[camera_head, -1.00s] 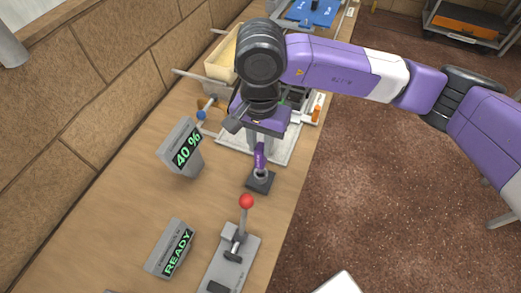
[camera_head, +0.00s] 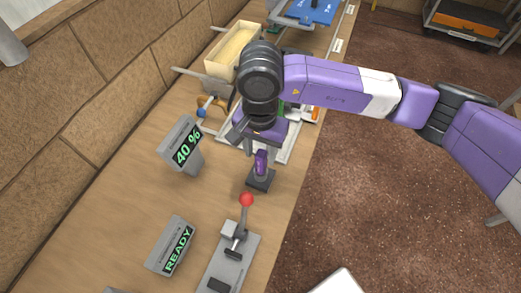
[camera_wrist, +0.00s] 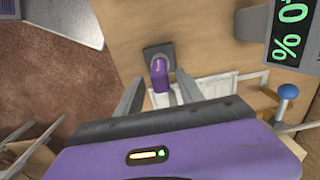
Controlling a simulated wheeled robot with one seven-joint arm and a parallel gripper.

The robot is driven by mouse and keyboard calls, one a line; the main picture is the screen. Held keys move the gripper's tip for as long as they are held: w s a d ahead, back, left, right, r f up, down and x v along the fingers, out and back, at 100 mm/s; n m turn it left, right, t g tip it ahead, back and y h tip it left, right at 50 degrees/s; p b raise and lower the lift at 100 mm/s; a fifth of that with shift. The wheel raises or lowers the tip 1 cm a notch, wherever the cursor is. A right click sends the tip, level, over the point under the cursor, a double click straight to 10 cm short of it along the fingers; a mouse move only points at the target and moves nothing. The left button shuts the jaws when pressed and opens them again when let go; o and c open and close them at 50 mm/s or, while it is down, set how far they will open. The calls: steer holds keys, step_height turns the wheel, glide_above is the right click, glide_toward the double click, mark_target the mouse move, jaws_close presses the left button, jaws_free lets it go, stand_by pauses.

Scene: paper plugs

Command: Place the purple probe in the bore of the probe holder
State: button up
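The purple probe (camera_head: 261,161) stands roughly upright at the probe holder (camera_head: 260,181), a small dark square block on the bench. Its lower end appears to be in the bore, but how deep I cannot tell. In the wrist view the probe (camera_wrist: 160,76) rises from the dark holder (camera_wrist: 150,52), and its body hides the bore. My gripper (camera_head: 262,153) is above the holder. In the wrist view my gripper (camera_wrist: 159,80) is open, with one finger on each side of the probe and gaps between the fingers and it.
A lever with a red knob (camera_head: 246,200) stands just in front of the holder. A "40 %" display (camera_head: 184,147) and a "READY" display (camera_head: 173,247) are to the left. A pale tray (camera_head: 232,50) and a blue-knobbed handle (camera_head: 201,113) lie behind.

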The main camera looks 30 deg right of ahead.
steer(key=shift+r, duration=0.1)
steer(key=shift+r+p, duration=0.2)
steer(key=shift+p, duration=0.2)
step_height(320, 180, up, 12)
steer(key=b, duration=0.3)
steer(key=shift+f, duration=0.15)
